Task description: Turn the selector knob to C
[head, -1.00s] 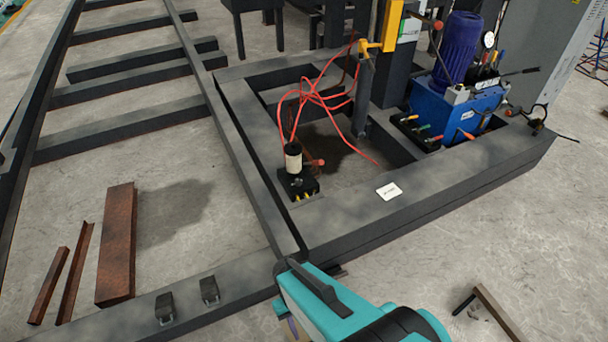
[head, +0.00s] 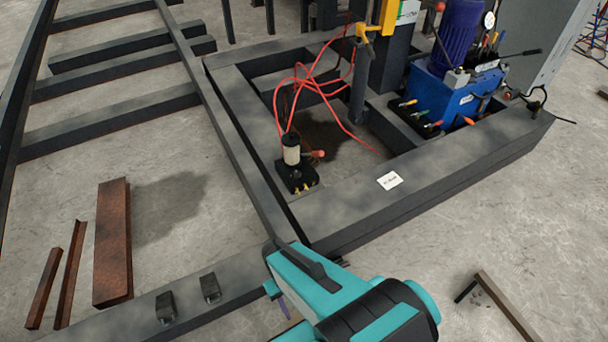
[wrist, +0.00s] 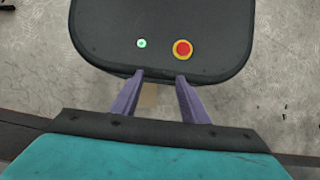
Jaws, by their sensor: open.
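I cannot make out a selector knob or a letter C in either view. A blue hydraulic unit (head: 437,85) with a purple motor and small coloured levers stands at the upper right in the head view; its fittings are too small to read. My gripper (head: 284,306) is at the bottom centre of the head view, in front of the dark steel frame and well away from the unit. In the wrist view my gripper (wrist: 160,78) has its two purple fingers apart with nothing between them. The dark rounded panel beyond them looks like my own base.
Red hoses run to a small cylinder device (head: 292,158). Rusty steel pieces (head: 113,240) lie at left. An angled bar (head: 505,305) lies at lower right on open floor.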

